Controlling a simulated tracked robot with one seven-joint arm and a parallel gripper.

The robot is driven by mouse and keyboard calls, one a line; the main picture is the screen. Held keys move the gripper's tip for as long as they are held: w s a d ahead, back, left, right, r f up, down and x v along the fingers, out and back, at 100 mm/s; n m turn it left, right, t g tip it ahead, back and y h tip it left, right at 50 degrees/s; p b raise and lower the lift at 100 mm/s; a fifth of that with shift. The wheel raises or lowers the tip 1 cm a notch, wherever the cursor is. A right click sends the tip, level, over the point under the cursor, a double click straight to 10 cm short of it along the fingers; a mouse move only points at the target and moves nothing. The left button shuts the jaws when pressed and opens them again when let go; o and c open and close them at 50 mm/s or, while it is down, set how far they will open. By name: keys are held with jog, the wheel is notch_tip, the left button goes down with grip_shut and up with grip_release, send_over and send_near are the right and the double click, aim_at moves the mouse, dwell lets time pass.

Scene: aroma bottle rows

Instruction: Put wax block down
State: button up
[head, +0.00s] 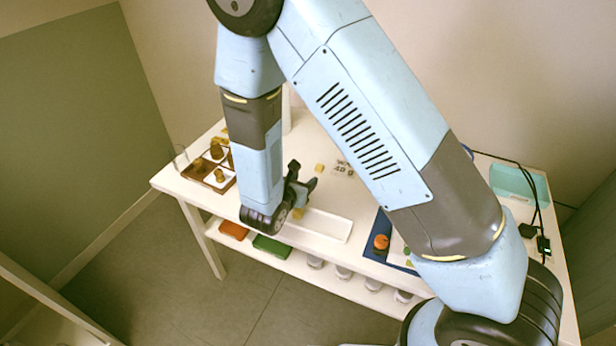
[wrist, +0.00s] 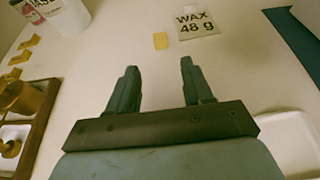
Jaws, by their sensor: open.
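A small yellow wax block (wrist: 160,40) lies on the white table, just left of a card reading "WAX 48 g" (wrist: 196,24). In the head view the block (head: 319,168) and the card (head: 344,168) lie beyond my gripper (head: 303,184). In the wrist view my gripper (wrist: 157,85) is open, with nothing between its two fingers. The block lies ahead of the fingertips, apart from them.
A wooden tray (wrist: 41,130) with amber bottles stands at left, near several yellow pieces (wrist: 20,58) and a white tub (wrist: 62,12). An empty white tray (head: 322,226) lies at the front edge. A blue mat (head: 372,250) is to the right.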

jog(key=shift+s+a+r, duration=0.15)
jog(key=shift+s+r, duration=0.05)
jog(key=shift+s, duration=0.15)
